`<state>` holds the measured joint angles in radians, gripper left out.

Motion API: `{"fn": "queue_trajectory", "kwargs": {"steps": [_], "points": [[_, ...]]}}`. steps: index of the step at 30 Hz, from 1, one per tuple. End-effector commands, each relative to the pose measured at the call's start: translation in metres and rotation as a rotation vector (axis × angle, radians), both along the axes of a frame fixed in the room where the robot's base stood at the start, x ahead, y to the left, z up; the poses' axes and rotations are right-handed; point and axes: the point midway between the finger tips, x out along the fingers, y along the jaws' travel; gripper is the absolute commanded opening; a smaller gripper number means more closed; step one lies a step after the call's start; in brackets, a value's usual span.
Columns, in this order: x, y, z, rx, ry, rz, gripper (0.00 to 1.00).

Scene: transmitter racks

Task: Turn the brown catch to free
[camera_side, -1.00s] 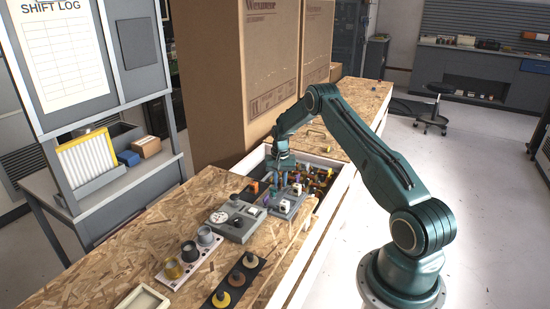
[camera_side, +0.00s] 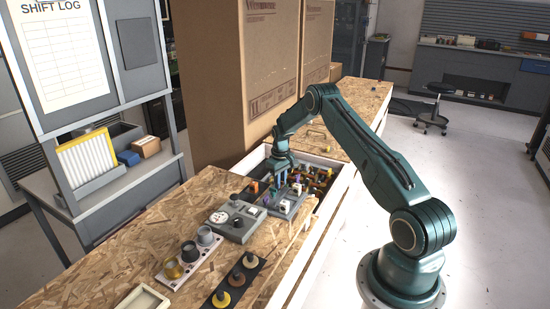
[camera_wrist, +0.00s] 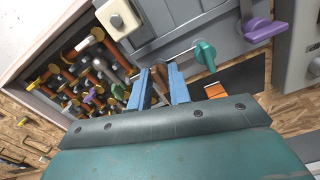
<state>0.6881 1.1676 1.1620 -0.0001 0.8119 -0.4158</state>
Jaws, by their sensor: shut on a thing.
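In the wrist view, the brown catch (camera_wrist: 160,73) sits between the two blue fingers of my gripper (camera_wrist: 159,80), at the edge of a grey panel (camera_wrist: 185,20). The fingers are shut on it, and they hide part of it, so its exact angle is hard to read. A teal catch (camera_wrist: 205,55) and a purple catch (camera_wrist: 264,31) are on the same panel, to the right of the brown one. In the side view my gripper (camera_side: 279,188) reaches down to the grey panel with white knobs (camera_side: 284,207), and the brown catch cannot be made out there.
An open drawer with many coloured handled parts (camera_wrist: 85,75) lies to the left in the wrist view. A white square knob (camera_wrist: 118,17) stands on the panel. In the side view, a grey meter box (camera_side: 236,222) and a strip of round knobs (camera_side: 236,280) are nearer on the chipboard bench.

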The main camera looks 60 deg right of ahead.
Motion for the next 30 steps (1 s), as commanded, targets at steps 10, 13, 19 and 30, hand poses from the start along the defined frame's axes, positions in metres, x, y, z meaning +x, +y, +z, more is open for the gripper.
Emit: {"fn": "queue_trajectory", "kwargs": {"steps": [10,13,19,30], "points": [[-0.0001,-0.0001,0.0002,0.000,0.000,0.029,0.00],[-0.0001,-0.0001,0.0002,0.000,0.000,0.028,0.00],[0.0000,-0.0001,0.0001,0.000,0.000,0.027,0.41],[0.0001,-0.0001,0.0017,0.000,0.000,0.026,0.41]]}}
